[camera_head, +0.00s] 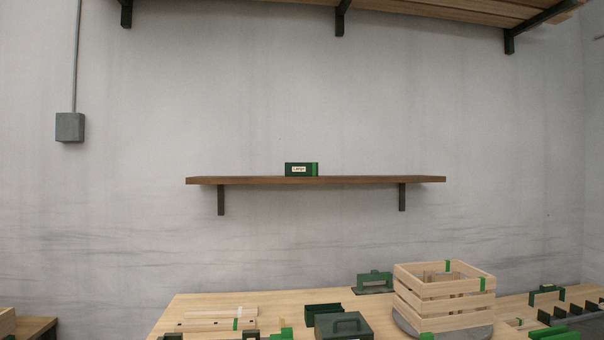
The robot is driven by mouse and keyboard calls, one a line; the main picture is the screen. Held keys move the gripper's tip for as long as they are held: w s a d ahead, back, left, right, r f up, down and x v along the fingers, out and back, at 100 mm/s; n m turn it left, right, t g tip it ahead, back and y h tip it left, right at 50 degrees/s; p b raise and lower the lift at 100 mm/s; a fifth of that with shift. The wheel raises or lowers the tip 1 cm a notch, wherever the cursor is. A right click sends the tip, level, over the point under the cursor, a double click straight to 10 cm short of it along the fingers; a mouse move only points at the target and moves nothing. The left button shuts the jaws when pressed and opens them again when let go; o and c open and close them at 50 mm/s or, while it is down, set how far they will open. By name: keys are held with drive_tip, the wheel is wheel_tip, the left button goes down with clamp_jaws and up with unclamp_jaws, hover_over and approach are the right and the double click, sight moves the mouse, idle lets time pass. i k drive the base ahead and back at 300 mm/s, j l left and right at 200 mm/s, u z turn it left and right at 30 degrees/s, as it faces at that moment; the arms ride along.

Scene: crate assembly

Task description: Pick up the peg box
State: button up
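A small dark green box (301,170) with a pale label and a bright green right end sits on the brown wall shelf (400,180), near its middle. The label is too small to read surely, and I cannot tell for certain that this is the peg box. On the table below are an open dark green box (323,309) and a dark green lidded case (343,326) with a handle. My gripper is not in this view.
A slatted wooden crate (440,290) stands on a round grey base (470,333) on the wooden table (205,299). Wooden slats (215,322) lie to the left, and dark green racks (575,313) to the right. The shelf is clear on both sides of its box.

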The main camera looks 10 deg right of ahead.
sight(292, 169)
drive_tip(key=i+j+z, duration=0.15)
drive_tip(key=j, duration=0.2)
drive_tip(key=i+j+z, duration=0.2)
drive_tip(key=j, duration=0.15)
drive_tip(key=i+j+z, duration=0.15)
drive_tip(key=j, duration=0.25)
drive_tip(key=j+z, duration=0.2)
drive_tip(key=j, duration=0.35)
drive_tip(key=j+z, duration=0.15)
drive_tip(key=j, duration=0.3)
drive_tip(key=j+z, duration=0.15)
drive_tip(key=j, duration=0.35)
drive_tip(key=j+z, duration=0.15)
drive_tip(key=j, duration=0.3)
drive_tip(key=j+z, duration=0.15)
drive_tip(key=j, duration=0.35)
drive_tip(key=k+j+z, duration=0.15)
drive_tip(key=j, duration=0.3)
drive_tip(key=j+z, duration=0.2)
drive_tip(key=j, duration=0.25)
drive_tip(key=k+j+z, duration=0.15)
drive_tip(key=j, duration=0.25)
drive_tip(key=k, duration=0.05)
